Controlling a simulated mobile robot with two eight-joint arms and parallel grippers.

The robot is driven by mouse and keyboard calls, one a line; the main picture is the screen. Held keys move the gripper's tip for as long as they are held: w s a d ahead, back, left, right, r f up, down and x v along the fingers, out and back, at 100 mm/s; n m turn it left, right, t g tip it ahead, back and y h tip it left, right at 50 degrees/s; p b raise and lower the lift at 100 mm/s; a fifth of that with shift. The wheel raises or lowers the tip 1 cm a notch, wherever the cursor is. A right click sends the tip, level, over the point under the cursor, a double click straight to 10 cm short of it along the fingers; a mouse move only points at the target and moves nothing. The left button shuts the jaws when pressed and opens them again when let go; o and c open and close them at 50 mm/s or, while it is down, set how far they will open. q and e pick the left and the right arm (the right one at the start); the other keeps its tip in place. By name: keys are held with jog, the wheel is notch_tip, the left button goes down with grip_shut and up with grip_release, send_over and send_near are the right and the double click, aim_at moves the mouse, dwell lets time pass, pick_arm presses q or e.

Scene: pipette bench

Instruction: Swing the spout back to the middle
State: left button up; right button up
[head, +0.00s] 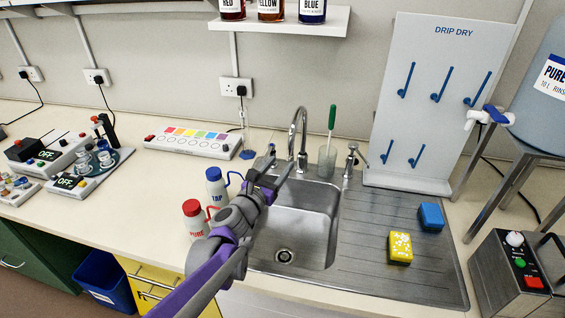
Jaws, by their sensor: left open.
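The chrome gooseneck spout (304,125) rises behind the sink, and its outlet end points down and to the left of its base. The steel sink (325,235) with its round drain lies below and in front of it. My left gripper (277,166) is open over the back left of the sink, just left of and below the spout's outlet. I cannot tell whether a finger touches the spout. My left forearm hides the sink's left edge. My right gripper is not in view.
A tap handle (352,160) and a glass with a green brush (328,150) stand right of the spout. Blue-capped (215,185) and red-capped (194,218) bottles stand left of the sink.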

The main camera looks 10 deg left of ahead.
pick_arm(q)
jog(key=shift+w+a+r+m, duration=0.1)
jog(key=shift+a+m, duration=0.15)
jog(key=shift+m, duration=0.05)
jog(key=c, duration=0.4)
jog(key=a+m+h, duration=0.1)
jog(key=m, duration=0.2)
jog(key=a+m+h, duration=0.1)
jog(key=a+m, duration=0.1)
jog(key=m, duration=0.1)
jog(key=a+m+h, duration=0.1)
jog(key=a+m, duration=0.1)
jog(key=m, duration=0.1)
jog(key=shift+w+r+g+b, duration=0.3)
jog(key=shift+r+b, duration=0.05)
jog(key=shift+b, duration=0.05)
grip_shut()
jog(key=s+a+f+m+g+h, duration=0.1)
jog(key=s+a+m+g+h, duration=0.35)
jog(key=m, duration=0.75)
jog(key=w+d+m+t+p, duration=0.1)
jog(key=w+d, duration=0.7)
jog(key=w, duration=0.1)
jog(key=shift+f+y, duration=0.2)
jog(key=shift+y, duration=0.15)
